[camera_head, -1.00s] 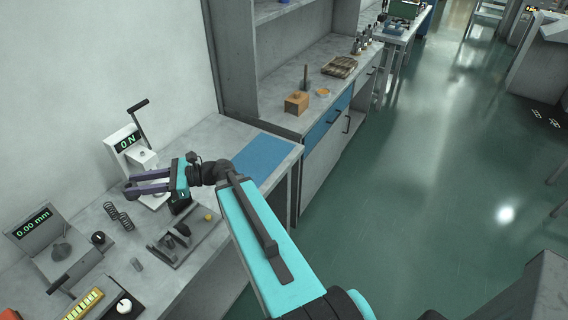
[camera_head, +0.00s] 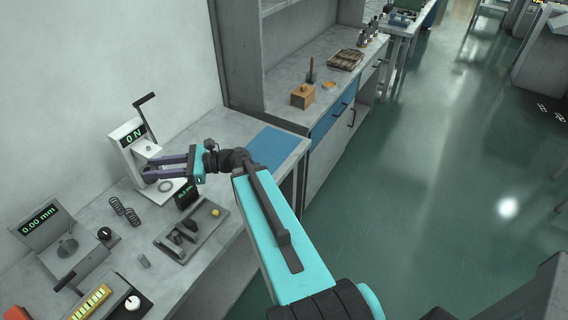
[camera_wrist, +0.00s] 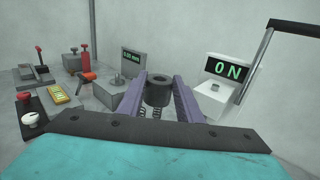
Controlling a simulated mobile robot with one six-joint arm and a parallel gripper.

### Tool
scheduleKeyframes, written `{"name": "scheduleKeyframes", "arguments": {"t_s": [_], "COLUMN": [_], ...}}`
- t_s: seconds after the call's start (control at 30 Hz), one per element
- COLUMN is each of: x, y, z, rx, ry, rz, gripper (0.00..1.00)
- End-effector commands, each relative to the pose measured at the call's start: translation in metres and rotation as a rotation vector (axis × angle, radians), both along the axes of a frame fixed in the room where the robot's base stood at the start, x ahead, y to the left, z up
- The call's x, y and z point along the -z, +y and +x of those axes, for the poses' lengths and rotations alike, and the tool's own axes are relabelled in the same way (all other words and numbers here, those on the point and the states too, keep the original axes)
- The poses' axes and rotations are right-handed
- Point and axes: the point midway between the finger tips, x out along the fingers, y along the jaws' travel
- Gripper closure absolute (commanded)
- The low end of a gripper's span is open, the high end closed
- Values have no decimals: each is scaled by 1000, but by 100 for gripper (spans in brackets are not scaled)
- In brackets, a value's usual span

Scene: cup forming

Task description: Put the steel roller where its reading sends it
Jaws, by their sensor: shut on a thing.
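A dark round piece with a central hole (camera_wrist: 158,90), apparently the steel roller, sits between my fingers in the wrist view. My gripper (camera_wrist: 158,84) is shut on it. In the head view my gripper (camera_head: 148,168) is in front of the white press (camera_head: 128,134), whose display reads 0 N. The piece is hard to make out there. The press also shows at the right of the wrist view (camera_wrist: 222,88). A grey gauge (camera_head: 66,247) at the left reads 0.00 mm. A small dark display (camera_head: 187,197) stands below my gripper; its reading is too small to tell.
A blue mat (camera_head: 275,147) is clear. The press lever (camera_head: 144,100) stands raised.

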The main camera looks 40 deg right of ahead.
Motion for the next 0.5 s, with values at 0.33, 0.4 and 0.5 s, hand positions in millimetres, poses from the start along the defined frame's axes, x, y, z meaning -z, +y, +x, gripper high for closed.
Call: {"name": "scheduleKeyframes", "arguments": {"t_s": [0.33, 0.4, 0.5], "x": [21, 26, 33], "y": [-74, -92, -118], "z": [-18, -24, -34], "rx": [100, 126, 162], "ry": [2, 4, 4], "rz": [-3, -3, -6], "gripper": [96, 96, 96]}}
